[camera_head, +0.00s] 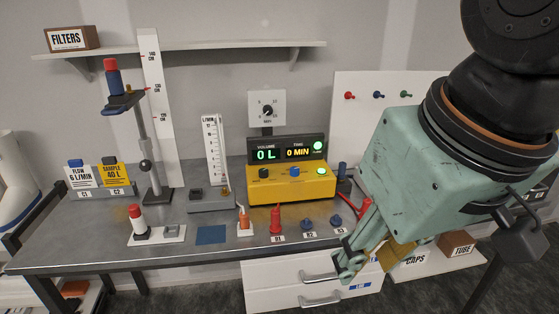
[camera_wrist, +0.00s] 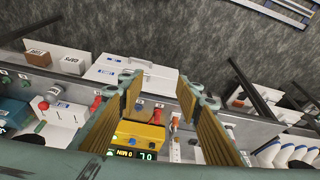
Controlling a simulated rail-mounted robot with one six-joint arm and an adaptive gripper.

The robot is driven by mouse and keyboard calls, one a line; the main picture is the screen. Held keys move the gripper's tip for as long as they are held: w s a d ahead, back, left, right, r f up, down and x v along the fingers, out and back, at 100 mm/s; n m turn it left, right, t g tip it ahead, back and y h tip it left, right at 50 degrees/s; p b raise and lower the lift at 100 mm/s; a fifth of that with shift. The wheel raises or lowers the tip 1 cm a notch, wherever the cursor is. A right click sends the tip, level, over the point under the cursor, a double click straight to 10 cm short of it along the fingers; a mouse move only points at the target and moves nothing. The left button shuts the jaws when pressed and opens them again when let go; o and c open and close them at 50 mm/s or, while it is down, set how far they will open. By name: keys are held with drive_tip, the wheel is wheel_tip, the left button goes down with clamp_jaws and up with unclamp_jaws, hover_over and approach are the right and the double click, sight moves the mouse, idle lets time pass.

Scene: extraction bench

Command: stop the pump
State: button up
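The yellow pump box (camera_head: 290,190) stands on the grey bench, with a black knob (camera_head: 263,173), a blue knob (camera_head: 294,171) and a small green-lit button (camera_head: 311,170) on its front. Its display (camera_head: 287,150) reads 0 L and 0 MIN, beside a lit green lamp (camera_head: 318,146). The box also shows upside down in the wrist view (camera_wrist: 140,133). My gripper (camera_head: 362,262) hangs in front of the bench's front edge, right of the box. In the wrist view my gripper (camera_wrist: 165,90) is open, with nothing between its yellow-padded fingers, apart from the box.
A flowmeter (camera_head: 213,160), a stand (camera_head: 148,165) and a red-topped holder (camera_head: 138,220) stand left. A red piece (camera_head: 276,218) and blue pieces (camera_head: 306,226) line the front edge. White drawers (camera_head: 285,285) lie below. A CAPS box (camera_head: 413,257) is at right.

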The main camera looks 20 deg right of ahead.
clamp_jaws()
idle(1.3)
